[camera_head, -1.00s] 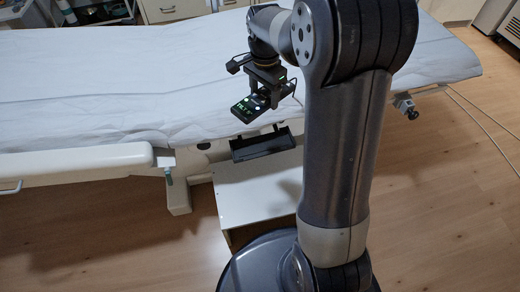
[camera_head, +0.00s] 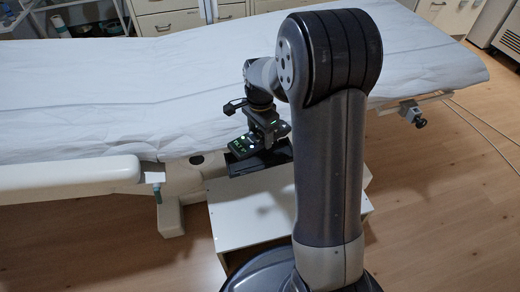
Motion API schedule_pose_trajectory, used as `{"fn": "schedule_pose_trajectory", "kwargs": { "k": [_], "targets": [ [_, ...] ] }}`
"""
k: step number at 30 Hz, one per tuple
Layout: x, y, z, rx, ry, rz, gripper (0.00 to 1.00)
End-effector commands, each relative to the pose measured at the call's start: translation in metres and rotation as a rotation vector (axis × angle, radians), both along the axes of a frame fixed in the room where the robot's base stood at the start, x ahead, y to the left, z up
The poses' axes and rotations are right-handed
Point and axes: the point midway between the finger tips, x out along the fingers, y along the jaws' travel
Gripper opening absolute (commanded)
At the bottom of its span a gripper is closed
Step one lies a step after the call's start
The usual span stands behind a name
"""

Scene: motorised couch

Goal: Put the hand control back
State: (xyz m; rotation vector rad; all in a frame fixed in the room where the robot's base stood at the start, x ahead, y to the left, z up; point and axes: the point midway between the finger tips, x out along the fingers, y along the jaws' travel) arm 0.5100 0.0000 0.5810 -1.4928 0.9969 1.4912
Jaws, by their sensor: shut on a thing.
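The hand control (camera_head: 244,144) is a small black handset with lit green and white buttons. My gripper (camera_head: 266,137) is shut on it and holds it tilted, beside the couch's near edge. A black holder tray (camera_head: 238,166) is fixed under the couch edge, right below the hand control. From this angle I cannot tell whether the hand control touches the tray or hangs just above it. The right part of the tray is hidden behind my gripper and arm.
The couch (camera_head: 120,85) with white paper cover spans the view behind my arm. A white box-like step (camera_head: 245,212) stands on the floor below the tray. A clamp knob (camera_head: 412,112) sticks out at right.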

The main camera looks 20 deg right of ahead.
Motion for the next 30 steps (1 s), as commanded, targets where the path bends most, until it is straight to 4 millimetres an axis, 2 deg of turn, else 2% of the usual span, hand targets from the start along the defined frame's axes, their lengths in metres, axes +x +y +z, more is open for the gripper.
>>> {"fn": "schedule_pose_trajectory", "kwargs": {
  "k": [5,12,24,25,30],
  "targets": [
    [-0.001,0.000,-0.018,0.000,0.003,0.000,0.34],
    [0.000,0.000,-0.059,0.000,0.002,0.000,0.34],
    [0.000,0.000,-0.064,0.000,0.000,0.000,0.34],
    [0.000,0.000,-0.064,0.000,0.001,0.000,0.62],
    [0.000,0.000,-0.064,0.000,0.000,0.000,0.76]
  ]
}}
